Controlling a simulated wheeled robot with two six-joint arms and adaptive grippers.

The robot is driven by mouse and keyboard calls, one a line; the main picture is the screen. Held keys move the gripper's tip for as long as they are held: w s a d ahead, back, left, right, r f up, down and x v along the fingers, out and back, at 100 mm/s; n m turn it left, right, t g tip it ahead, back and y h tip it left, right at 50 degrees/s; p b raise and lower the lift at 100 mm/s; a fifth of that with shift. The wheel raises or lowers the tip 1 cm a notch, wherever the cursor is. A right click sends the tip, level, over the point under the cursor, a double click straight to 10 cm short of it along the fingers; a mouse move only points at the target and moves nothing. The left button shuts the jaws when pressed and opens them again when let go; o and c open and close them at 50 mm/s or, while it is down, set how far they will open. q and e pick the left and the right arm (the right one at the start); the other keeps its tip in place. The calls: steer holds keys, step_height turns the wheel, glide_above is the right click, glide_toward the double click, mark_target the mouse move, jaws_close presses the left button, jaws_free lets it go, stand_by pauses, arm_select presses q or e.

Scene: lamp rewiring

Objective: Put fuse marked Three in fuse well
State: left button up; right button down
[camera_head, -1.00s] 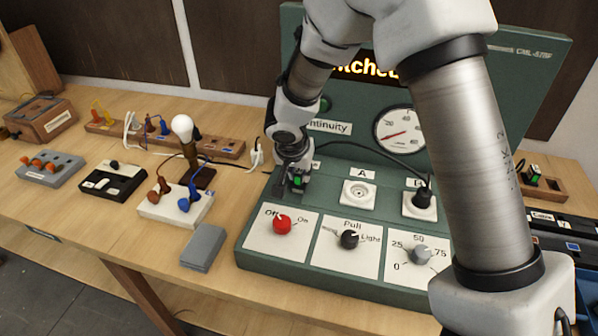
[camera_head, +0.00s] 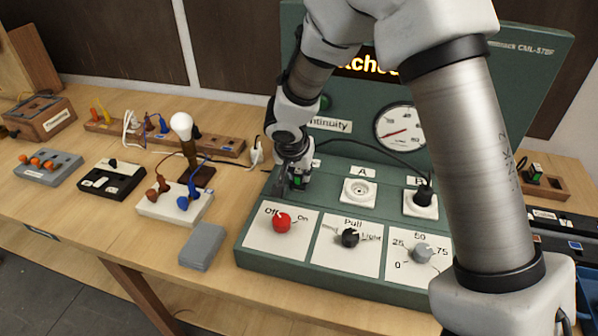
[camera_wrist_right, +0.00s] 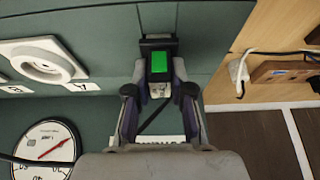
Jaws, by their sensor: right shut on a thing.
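My right gripper (camera_head: 291,184) is at the back left of the green test panel, left of socket A. It is shut on a small dark fuse with a bright green face (camera_wrist_right: 158,63), which shows between the fingers in the wrist view. The green also shows as a small patch in the head view. No marking on the fuse can be read. The fuse is at or just above the panel's top face. The fuse well is hidden by the gripper and fuse, so I cannot tell whether the fuse is seated. My left gripper is not in view.
The green panel (camera_head: 330,272) carries a red knob (camera_head: 282,222), a black knob (camera_head: 349,238), a grey knob (camera_head: 422,252) and socket A (camera_head: 358,191). A black plug (camera_head: 423,196) with a cable sits in socket B. A lamp (camera_head: 187,150) stands left.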

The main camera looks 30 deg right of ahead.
steer(key=shift+f+b, duration=0.25)
steer(key=shift+b, duration=0.1)
steer(key=c, duration=0.9)
jaws_free()
steer(key=shift+c, duration=0.2)
steer(key=shift+r, duration=0.1)
